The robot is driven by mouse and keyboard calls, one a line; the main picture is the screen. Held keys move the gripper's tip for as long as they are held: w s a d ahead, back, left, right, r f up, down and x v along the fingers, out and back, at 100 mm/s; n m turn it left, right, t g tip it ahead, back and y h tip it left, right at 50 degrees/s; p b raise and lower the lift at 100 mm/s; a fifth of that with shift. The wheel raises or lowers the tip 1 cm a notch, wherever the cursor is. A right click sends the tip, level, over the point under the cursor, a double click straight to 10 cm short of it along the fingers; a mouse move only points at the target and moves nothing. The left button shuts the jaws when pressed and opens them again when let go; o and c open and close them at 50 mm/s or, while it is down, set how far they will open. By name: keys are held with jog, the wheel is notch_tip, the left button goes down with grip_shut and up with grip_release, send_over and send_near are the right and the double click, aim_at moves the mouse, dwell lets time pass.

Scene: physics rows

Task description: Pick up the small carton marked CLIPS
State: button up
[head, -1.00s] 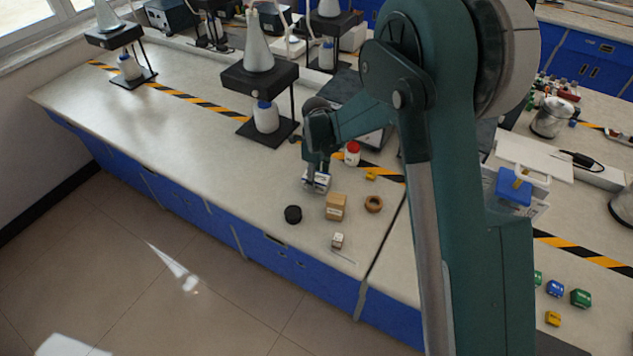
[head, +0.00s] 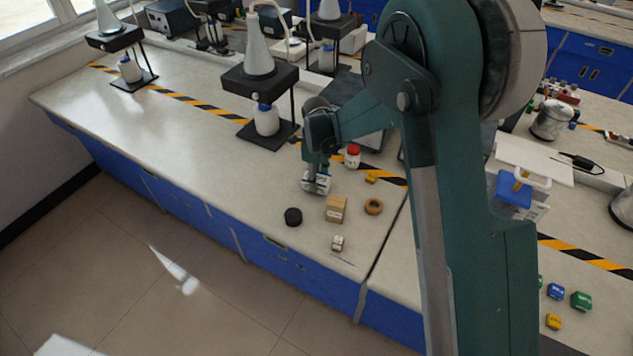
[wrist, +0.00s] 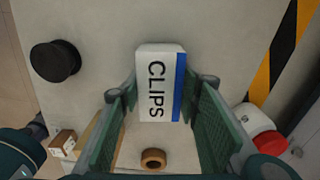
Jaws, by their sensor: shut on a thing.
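The small carton marked CLIPS (wrist: 153,84) is white with a blue stripe along one edge. In the wrist view it sits between the two green finger pads, its lettering facing the camera. In the head view the carton (head: 316,187) is at the worktop, partly covered by my gripper (head: 314,174) coming from above. My gripper, also in the wrist view (wrist: 168,90), is shut on the carton. I cannot tell whether the carton's underside touches the worktop.
Close by on the worktop are a black round lid (head: 293,216), a brown cardboard box (head: 335,209), a tan ring (head: 373,206), a small marked box (head: 338,243) and a red-capped white jar (head: 353,157). A stand with a flask (head: 260,77) is behind. The worktop's left front is clear.

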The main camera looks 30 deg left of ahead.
notch_tip(320, 180, up, 9)
jog(key=shift+r+p, duration=0.1)
jog(key=shift+p, duration=0.3)
